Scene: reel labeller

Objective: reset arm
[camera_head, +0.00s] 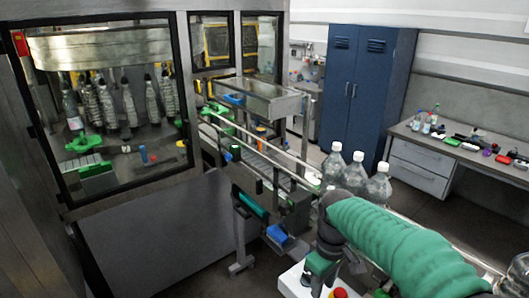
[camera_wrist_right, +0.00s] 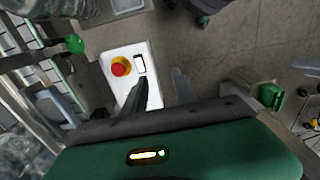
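My right arm, in a green sleeve, comes in from the lower right of the head view. Its dark wrist and gripper (camera_head: 318,272) hang down by the conveyor's near end, above a white control box (camera_head: 291,284). In the right wrist view, the two fingers of my right gripper (camera_wrist_right: 163,76) stand apart with nothing seen between them. One finger overlaps the white box (camera_wrist_right: 113,57), which carries a red button on a yellow base (camera_wrist_right: 120,67); whether they touch is unclear. My left gripper is in neither view.
A conveyor (camera_head: 262,165) runs from the glass-fronted machine (camera_head: 110,110) toward my arm. Several clear bottles (camera_head: 377,187) stand just behind my sleeve. A blue cabinet (camera_head: 363,85) and a desk with small items (camera_head: 425,175) stand behind. Open floor shows in the wrist view.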

